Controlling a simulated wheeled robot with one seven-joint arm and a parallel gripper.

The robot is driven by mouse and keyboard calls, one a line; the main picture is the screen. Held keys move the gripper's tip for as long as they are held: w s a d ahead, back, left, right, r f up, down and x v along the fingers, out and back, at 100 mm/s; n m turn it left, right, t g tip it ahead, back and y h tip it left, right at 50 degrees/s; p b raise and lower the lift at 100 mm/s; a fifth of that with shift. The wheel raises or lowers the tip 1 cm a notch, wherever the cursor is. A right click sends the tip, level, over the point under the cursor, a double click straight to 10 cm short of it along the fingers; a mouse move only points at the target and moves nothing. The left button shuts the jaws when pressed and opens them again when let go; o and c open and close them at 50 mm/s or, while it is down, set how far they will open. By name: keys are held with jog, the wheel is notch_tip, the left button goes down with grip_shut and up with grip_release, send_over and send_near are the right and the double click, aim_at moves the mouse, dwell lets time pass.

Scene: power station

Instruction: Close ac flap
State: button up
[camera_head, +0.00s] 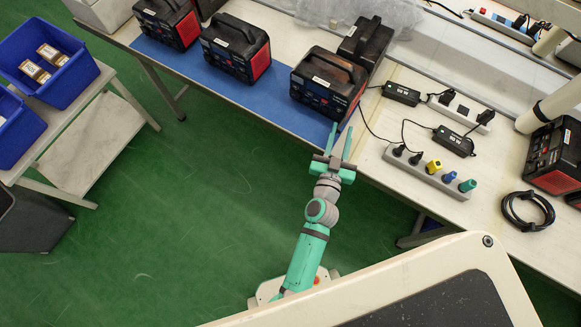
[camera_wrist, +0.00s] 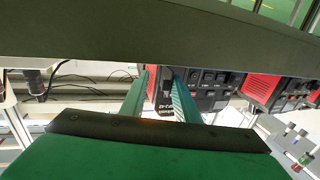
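A black power station with red sides (camera_head: 328,85) stands on the blue mat at the bench's front edge, its front facing my arm. Its dark front panel with sockets and buttons also shows in the wrist view (camera_wrist: 208,98). I cannot clearly make out the AC flap or whether it is open. My gripper (camera_head: 341,130) is open, with two green fingers pointing at the bench just below the station's lower right corner. In the wrist view the gripper (camera_wrist: 158,80) has an empty gap between its fingers; the right finger overlaps the panel, and contact cannot be told.
More power stations (camera_head: 236,47) stand along the blue mat (camera_head: 270,88). A power strip with coloured plugs (camera_head: 430,172), adapters (camera_head: 453,141) and cables lie right of my gripper. Blue bins (camera_head: 47,62) sit on a cart at left.

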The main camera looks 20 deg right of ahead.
jog(key=shift+w+d+r+n+t+y, duration=0.2)
jog(key=shift+r+n+t+y, duration=0.1)
jog(key=shift+n+y, duration=0.15)
jog(key=s+a+r+n+y, duration=0.1)
jog(key=s+a+n+y, duration=0.1)
jog(key=s+a, duration=0.7)
jog(key=s+a+r+n+y, duration=0.1)
jog(key=s+a+y, duration=0.3)
jog(key=s+a, duration=0.6)
jog(key=shift+a+r+n, duration=0.3)
jog(key=shift+a+n, duration=0.35)
jog(key=shift+a, duration=1.2)
